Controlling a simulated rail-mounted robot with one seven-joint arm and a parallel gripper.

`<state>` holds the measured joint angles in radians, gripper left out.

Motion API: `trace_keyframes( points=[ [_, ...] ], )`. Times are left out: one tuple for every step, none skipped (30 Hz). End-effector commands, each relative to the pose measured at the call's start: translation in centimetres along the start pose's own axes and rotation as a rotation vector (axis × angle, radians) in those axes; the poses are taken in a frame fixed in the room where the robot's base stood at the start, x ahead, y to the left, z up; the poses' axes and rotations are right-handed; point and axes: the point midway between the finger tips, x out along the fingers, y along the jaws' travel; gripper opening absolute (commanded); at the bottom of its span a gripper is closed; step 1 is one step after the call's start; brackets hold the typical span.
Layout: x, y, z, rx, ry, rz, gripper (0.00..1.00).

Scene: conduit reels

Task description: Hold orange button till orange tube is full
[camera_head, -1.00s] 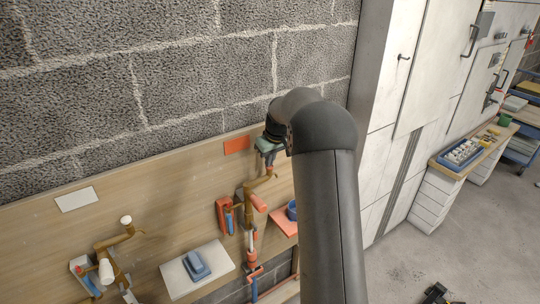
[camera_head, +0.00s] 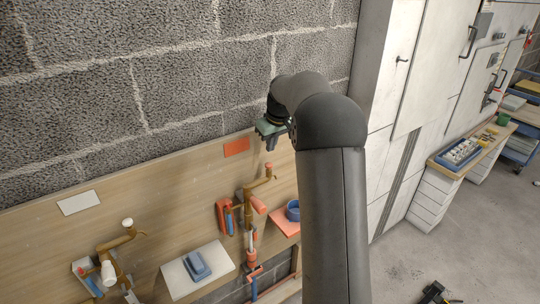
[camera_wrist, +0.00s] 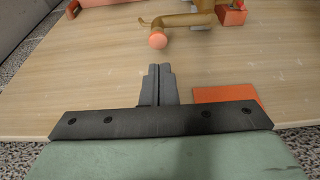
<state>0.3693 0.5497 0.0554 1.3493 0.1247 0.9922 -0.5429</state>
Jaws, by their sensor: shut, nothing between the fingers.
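The orange button (camera_wrist: 157,40) is a round cap on the end of a brass pipe (camera_wrist: 190,20) in the wrist view. It shows small at the top of the orange-marked brass fixture in the head view (camera_head: 268,165). My gripper (camera_wrist: 159,70) is shut and empty, its fingertips apart from the button. In the head view my gripper (camera_head: 270,146) is above the fixture, with a gap between them. A tube with orange and white parts (camera_head: 251,240) hangs below the fixture; its fill level is too small to tell.
An orange plate (camera_head: 236,147) lies on the wooden board (camera_head: 150,190). A second brass fixture with white parts (camera_head: 115,240) is at left, beside a white shelf with a blue block (camera_head: 197,264). An orange shelf with a blue round container (camera_head: 292,210) is at right.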

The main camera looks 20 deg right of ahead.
Motion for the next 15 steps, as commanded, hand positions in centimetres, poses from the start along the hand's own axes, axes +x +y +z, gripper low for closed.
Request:
trace_keyframes(
  points=[
    [-1.0, 0.1, 0.0, 0.000, 0.005, 0.003, 0.00],
    [-1.6, 0.1, 0.0, 0.000, 0.005, 0.003, 0.00],
    [-2.5, 0.1, 0.0, 0.000, 0.006, 0.003, 0.00],
    [-3.1, 0.1, 0.0, 0.001, 0.006, 0.004, 0.00],
    [-3.6, 0.1, 0.0, 0.001, 0.005, 0.003, 0.00],
    [-4.3, 0.1, 0.0, 0.001, 0.005, 0.003, 0.00],
    [-4.7, 0.1, -0.1, 0.001, 0.006, 0.003, 0.00],
    [-5.1, 0.1, -0.1, 0.001, 0.005, 0.003, 0.00],
    [-5.5, 0.1, -0.1, 0.001, 0.005, 0.003, 0.00],
    [-5.8, 0.1, -0.1, 0.001, 0.005, 0.003, 0.00],
    [-6.0, 0.1, 0.0, 0.001, 0.004, 0.002, 0.00],
    [-6.2, 0.1, 0.0, 0.001, 0.003, 0.002, 0.00],
    [-6.3, 0.1, 0.0, 0.001, 0.003, 0.002, 0.00],
    [-6.4, 0.1, 0.0, 0.001, 0.003, 0.002, 0.00],
    [-6.5, 0.1, -0.1, 0.001, 0.004, 0.002, 0.00]
  ],
)
